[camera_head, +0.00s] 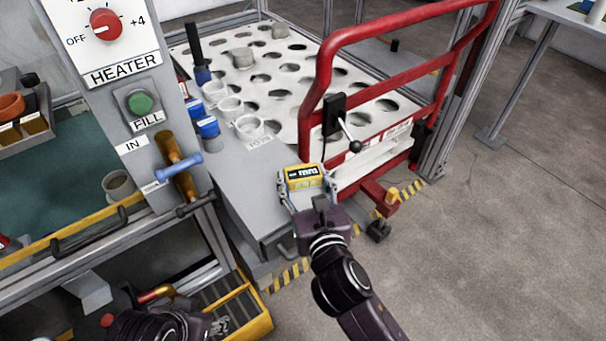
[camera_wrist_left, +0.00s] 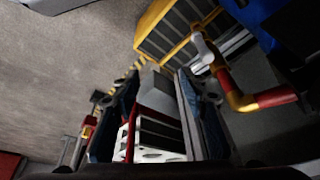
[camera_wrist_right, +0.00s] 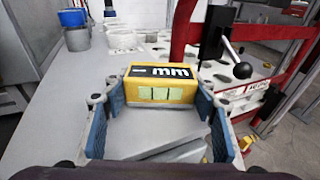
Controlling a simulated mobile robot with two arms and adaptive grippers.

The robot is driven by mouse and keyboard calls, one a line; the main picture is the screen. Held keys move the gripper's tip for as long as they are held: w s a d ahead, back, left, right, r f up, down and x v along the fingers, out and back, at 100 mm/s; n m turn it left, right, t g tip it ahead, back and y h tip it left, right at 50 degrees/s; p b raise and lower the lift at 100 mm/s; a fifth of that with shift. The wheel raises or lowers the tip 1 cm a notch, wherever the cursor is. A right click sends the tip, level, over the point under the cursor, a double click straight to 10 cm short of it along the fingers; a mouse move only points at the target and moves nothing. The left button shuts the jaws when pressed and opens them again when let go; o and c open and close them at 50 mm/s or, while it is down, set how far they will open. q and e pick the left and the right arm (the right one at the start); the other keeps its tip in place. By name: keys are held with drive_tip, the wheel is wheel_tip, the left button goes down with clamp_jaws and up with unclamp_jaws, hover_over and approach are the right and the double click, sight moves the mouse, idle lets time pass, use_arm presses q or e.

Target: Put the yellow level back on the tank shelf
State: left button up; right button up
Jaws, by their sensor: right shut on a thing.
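The yellow level (camera_head: 304,178) is a small box with a black "mm" marking and a pale green window. My right gripper (camera_head: 307,187) is shut on it, with one blue-padded finger at each end. The right wrist view also shows the level (camera_wrist_right: 160,88) upright between the fingers, in front of or over a grey ledge (camera_wrist_right: 100,75). I cannot tell whether it touches the ledge. No surface in view is labelled as the tank shelf. My left gripper (camera_wrist_left: 158,105) is open and empty in the left wrist view; in the head view only its arm shows, at bottom left.
A white plate with holes (camera_head: 285,75) lies behind the ledge. White cups (camera_head: 249,127) and blue-topped containers (camera_head: 208,127) stand by its left edge. A red rail (camera_head: 319,90) with a black lever (camera_head: 349,132) rises right of the level. Open floor lies at right.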

drive_tip(key=shift+f, duration=0.1)
drive_tip(key=o, duration=1.4)
drive_tip(key=shift+c, duration=0.2)
